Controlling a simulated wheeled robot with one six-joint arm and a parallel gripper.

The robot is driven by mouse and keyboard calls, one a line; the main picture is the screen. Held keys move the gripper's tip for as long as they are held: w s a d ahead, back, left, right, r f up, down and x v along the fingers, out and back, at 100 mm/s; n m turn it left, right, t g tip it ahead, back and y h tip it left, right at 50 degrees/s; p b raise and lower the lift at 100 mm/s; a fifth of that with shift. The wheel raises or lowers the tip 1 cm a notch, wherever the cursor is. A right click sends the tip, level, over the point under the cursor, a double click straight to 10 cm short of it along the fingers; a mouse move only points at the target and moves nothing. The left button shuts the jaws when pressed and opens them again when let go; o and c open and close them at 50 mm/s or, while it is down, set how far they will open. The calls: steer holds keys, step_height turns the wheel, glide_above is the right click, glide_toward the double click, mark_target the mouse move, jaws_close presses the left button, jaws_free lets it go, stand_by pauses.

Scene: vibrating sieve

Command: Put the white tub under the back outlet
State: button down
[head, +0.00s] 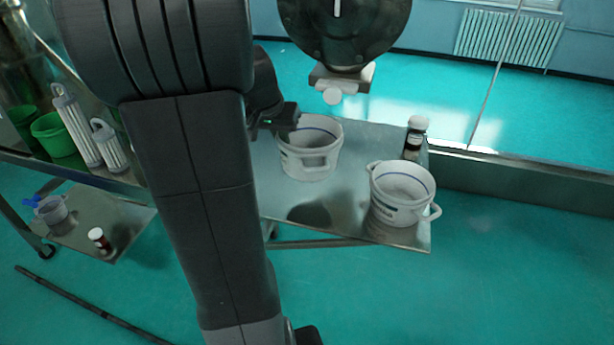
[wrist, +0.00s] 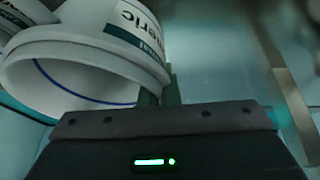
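One tub (head: 309,165) is near the middle, below and left of the sieve's spout. The other tub (head: 401,195) is near the right front corner. Both look empty inside and upright. The dark round sieve (head: 345,35) hangs at the top, with a pale outlet (head: 333,96) facing me. My gripper (head: 287,122) is at the left rim of the middle tub. In the wrist view a white tub (wrist: 85,62) fills the upper left, close to the gripper body.
A dark bottle with a white cap (head: 414,138) stands at the table's back right. Green containers (head: 55,135) and white cylinders (head: 78,125) are at the left. A lower shelf (head: 85,235) holds small items. The table front between the tubs is clear.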

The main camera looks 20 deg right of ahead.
step_height(320, 180, down, 10)
steer(key=shift+r+p, duration=0.1)
steer(key=shift+p, duration=0.25)
steer(key=c, duration=1.7)
jaws_free()
